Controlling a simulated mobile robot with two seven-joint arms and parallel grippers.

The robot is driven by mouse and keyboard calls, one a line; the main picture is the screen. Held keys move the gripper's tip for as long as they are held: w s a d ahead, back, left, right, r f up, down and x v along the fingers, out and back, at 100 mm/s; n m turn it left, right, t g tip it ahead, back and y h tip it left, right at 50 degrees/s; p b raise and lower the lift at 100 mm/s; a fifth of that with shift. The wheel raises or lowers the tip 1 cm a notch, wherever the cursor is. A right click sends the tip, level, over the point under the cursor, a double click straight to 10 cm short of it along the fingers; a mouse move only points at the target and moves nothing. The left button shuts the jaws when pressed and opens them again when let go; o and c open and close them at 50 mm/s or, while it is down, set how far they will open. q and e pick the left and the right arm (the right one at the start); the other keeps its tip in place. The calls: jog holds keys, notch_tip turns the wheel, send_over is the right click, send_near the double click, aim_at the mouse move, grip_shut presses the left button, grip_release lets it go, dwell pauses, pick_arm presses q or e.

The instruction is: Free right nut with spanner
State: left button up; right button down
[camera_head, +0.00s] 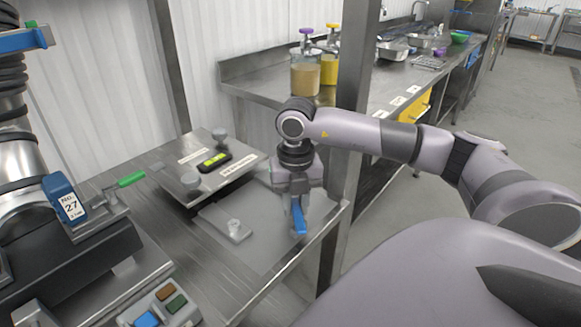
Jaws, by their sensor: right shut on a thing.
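My right gripper (297,190) points down over the right part of the steel bench and is shut on a blue tool (299,217). The tool looks like the spanner's handle, but its jaw end cannot be made out. Which of these is the task's right nut is unclear. My left gripper is not in view.
A machine with a blue tag (66,203) and a green-handled lever (131,180) stands left. A steel post (357,100) rises behind my right gripper. Bare bench (190,250) lies in front.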

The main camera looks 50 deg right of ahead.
jog(key=shift+s+d+f, duration=0.1)
jog(key=shift+s+d, duration=0.1)
jog(key=shift+s+d+n+b, duration=0.35)
jog(key=shift+d+n, duration=0.2)
jog(key=shift+n, duration=0.45)
jog(key=shift+s+d+n+b, duration=0.3)
jog(key=shift+d+n, duration=0.4)
jog(key=shift+n, duration=0.2)
jog(key=shift+a, duration=0.1)
jog(key=shift+w+a+m+p, duration=0.3)
jog(key=shift+a+m, duration=0.1)
jog(key=shift+m, duration=0.2)
jog(key=shift+w+a+m+p, duration=0.2)
jog(key=shift+w+a+m, duration=0.1)
jog(key=shift+a+m, duration=0.3)
jog(key=shift+w+a+m+p, duration=0.25)
jog(key=shift+a+m, duration=0.1)
jog(key=shift+m, duration=0.45)
jog(key=shift+r+p, duration=0.95)
jog(key=shift+r, duration=0.45)
